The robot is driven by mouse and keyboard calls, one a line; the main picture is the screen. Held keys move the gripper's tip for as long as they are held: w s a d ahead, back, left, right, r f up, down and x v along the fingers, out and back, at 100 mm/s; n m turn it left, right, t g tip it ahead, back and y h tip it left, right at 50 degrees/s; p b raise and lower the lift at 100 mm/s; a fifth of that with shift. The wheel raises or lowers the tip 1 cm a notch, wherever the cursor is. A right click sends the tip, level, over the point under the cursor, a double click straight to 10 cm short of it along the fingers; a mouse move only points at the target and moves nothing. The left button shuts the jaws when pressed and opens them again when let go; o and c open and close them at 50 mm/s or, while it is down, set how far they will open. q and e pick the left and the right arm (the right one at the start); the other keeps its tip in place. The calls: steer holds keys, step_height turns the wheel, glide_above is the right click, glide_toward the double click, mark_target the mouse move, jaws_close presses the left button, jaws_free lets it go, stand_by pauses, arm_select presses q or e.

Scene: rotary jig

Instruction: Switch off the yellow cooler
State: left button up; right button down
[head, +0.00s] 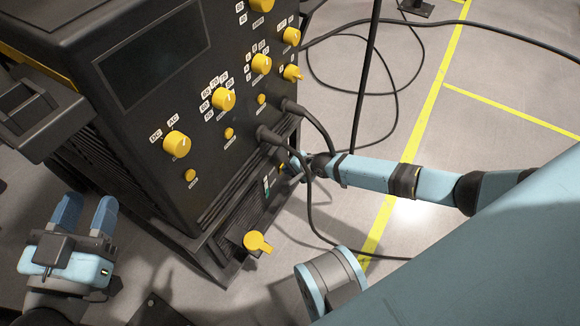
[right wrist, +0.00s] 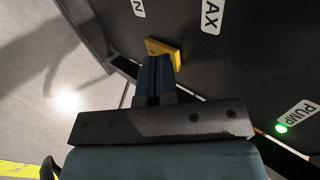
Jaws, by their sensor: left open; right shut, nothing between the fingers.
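The dark lower unit, which I take to be the cooler (head: 228,247), sits beneath a black machine. A yellow knob with a pointer (head: 257,242) is on its front. A small yellow part (head: 281,169) is at its right end, and shows in the right wrist view (right wrist: 153,45). My right gripper (head: 292,168) is shut and empty, its fingertips (right wrist: 159,60) at the yellow part and hiding some of it; contact is unclear. A green PUMP light (right wrist: 281,128) is lit. My left gripper (head: 88,210) is open and empty, left of the machine.
The black machine (head: 130,140) carries several yellow knobs and a dark screen (head: 155,50). Two black cables plug into its front and hang near my right gripper. Grey floor with yellow lines (head: 428,110) lies to the right.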

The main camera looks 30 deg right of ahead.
arm_select(q)
steer(key=shift+s+d+f+n+g, duration=0.2)
steer(key=shift+s+f+n+g, duration=0.15)
steer(key=shift+n, duration=0.25)
arm_select(e)
steer(key=shift+w+r, duration=0.1)
steer(key=shift+w, duration=0.05)
arm_select(q)
steer(key=shift+r+p, duration=0.75)
steer(key=shift+r, duration=0.1)
arm_select(e)
steer(key=shift+r, duration=0.8)
